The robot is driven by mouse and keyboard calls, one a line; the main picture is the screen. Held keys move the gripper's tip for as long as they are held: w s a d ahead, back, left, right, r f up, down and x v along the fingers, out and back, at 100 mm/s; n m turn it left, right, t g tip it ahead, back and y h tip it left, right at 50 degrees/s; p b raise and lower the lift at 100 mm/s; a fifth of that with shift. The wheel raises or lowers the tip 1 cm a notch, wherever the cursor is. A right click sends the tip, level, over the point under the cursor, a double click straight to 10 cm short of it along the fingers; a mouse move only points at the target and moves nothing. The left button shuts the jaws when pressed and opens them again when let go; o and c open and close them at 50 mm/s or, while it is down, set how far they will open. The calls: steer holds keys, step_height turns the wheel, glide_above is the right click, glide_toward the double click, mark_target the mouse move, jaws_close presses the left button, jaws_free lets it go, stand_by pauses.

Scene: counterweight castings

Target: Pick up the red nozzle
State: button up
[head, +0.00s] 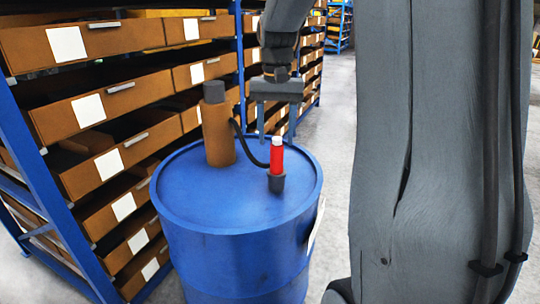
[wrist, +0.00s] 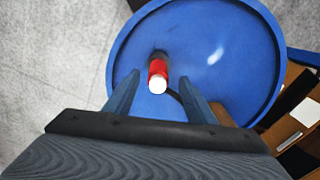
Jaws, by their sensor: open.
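The red nozzle (head: 276,158) stands upright on the blue drum's top, with a white tip and a dark grey base. A dark hose runs from it to a brown cylinder. In the wrist view the nozzle (wrist: 158,72) shows from above, just beyond and between the fingertips. My gripper (head: 276,138) is open and empty, pointing down, and appears behind the nozzle in the head view. It also shows in the wrist view (wrist: 158,82) with its two fingers apart on either side of the nozzle's white tip. I cannot tell the exact height gap.
The blue drum (head: 195,190) bears a brown cylinder (head: 218,138) with a dark cap, left of the nozzle. A blue rack with brown drawers (head: 100,105) stands close behind and left. My arm fills the right side. Grey floor lies open beyond the drum.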

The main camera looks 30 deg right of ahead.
mark_target(277, 153)
steer(key=shift+w+d+r, duration=0.25)
steer(key=shift+w+d, duration=0.1)
steer(key=shift+w, duration=0.1)
steer(key=shift+w+f, duration=0.1)
steer(key=shift+f, duration=0.1)
step_height(277, 153, down, 2)
steer(key=shift+d+f+p, duration=0.1)
steer(key=shift+f+p, duration=0.15)
steer(key=shift+p, duration=0.3)
steer(key=shift+s+f+p, duration=0.15)
steer(key=shift+f+p, duration=0.35)
steer(key=shift+f, duration=0.65)
steer(key=shift+s+f+p, duration=0.15)
steer(key=shift+f+p, duration=0.3)
steer(key=shift+f, duration=0.7)
steer(key=c, duration=0.9)
steer(key=shift+c, duration=0.4)
steer(key=shift+w+r, duration=0.1)
steer(key=shift+r, duration=0.05)
